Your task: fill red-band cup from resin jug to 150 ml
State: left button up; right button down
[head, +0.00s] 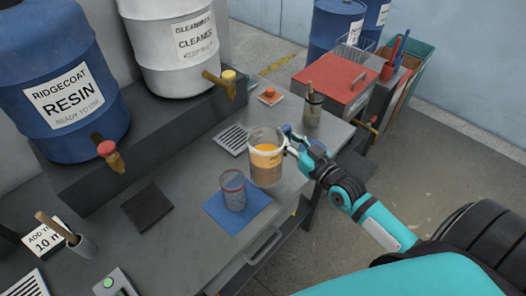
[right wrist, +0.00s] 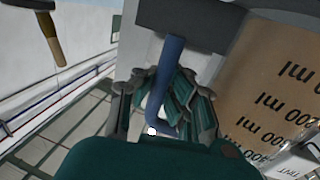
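The resin jug (head: 266,162) is a clear graduated jug with orange-tan liquid inside. It looks nearly upright, just right of and behind the cup in the head view. My right gripper (head: 297,143) is at its right side. In the right wrist view, the fingers (right wrist: 163,105) close around the jug's blue handle (right wrist: 168,75), and the jug's ml marks (right wrist: 265,100) show beside them. The cup (head: 233,190), clear with a reddish band near its rim, stands upright on a blue mat (head: 252,214). I see no liquid in it. My left gripper is not in view.
A blue resin drum (head: 35,65) and a white cleaner drum (head: 160,60) stand on a raised shelf with taps. A dark pad (head: 148,206), drain grate (head: 232,139) and stick holder (head: 312,108) are on the bench (head: 165,255). A red-lidded box (head: 335,82) stands behind right.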

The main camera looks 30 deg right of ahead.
aim_at(279, 130)
jog(key=shift+w+d+r+n, duration=0.1)
jog(key=shift+w+r+n, duration=0.25)
jog(key=shift+r, duration=0.1)
jog(key=r+n, duration=0.1)
jog(key=n, duration=0.1)
jog(key=r+n, duration=0.2)
jog(key=shift+s+a+r, duration=0.1)
jog(key=shift+a, duration=0.25)
jog(key=a+r+n, duration=0.1)
jog(key=n, duration=0.1)
jog(key=s+a+r+n, duration=0.1)
jog(key=a+n, duration=0.1)
jog(key=shift+a+r+t, duration=0.1)
jog(key=shift+a+t, duration=0.15)
jog(key=shift+t, duration=0.05)
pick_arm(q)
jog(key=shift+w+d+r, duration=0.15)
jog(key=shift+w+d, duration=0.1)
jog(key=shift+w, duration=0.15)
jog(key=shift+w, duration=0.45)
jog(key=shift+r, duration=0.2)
pick_arm(e)
jog(key=shift+w+r+n, duration=0.1)
jog(key=shift+n, duration=0.15)
